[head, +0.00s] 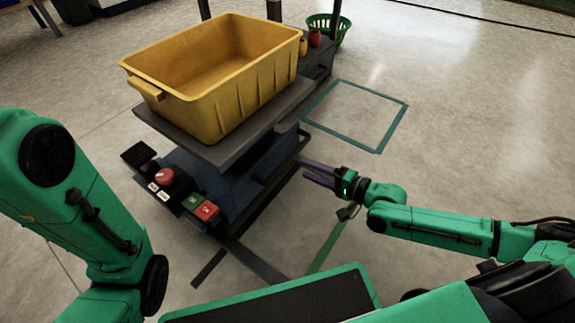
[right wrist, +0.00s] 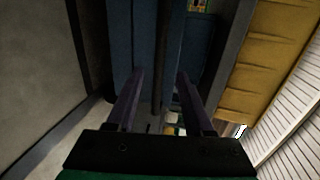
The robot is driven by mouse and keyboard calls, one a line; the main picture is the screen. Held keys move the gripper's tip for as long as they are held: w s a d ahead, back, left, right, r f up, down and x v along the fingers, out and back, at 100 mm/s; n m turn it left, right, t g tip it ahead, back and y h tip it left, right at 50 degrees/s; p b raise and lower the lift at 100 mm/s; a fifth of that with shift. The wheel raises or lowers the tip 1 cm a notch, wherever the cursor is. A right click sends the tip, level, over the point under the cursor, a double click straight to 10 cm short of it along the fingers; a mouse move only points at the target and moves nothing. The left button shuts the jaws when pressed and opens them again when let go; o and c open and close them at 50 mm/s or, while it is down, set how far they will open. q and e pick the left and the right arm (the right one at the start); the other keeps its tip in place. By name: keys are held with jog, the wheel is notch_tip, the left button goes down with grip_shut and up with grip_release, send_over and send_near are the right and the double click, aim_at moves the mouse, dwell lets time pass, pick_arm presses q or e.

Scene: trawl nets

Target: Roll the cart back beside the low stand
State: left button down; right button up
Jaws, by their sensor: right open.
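A blue-bodied unit (head: 192,176) with a flat grey top carries a large yellow tub (head: 222,115). Its wheels do not show, and I cannot tell whether it is the cart or the low stand. A dark rail (right wrist: 162,60) runs along its side in the right wrist view. My right gripper (head: 303,168) is open at the unit's right side in the head view. In the right wrist view its fingers (right wrist: 160,76) lie apart, with the dark rail showing between them; contact is not clear. My left arm shows at the left, but its gripper is out of view.
A control panel with a red knob (head: 164,177) and green and red buttons sits at the unit's front. Behind are a dark shelf (head: 318,62) with yellow and red jars and a green basket (head: 330,24). A teal taped square (head: 378,152) marks empty floor at right.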

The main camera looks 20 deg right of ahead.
aim_at(287, 159)
jog(key=b+x, duration=0.1)
jog(key=x, duration=0.7)
jog(key=shift+w+f, duration=0.1)
grip_shut()
dwell(1.0)
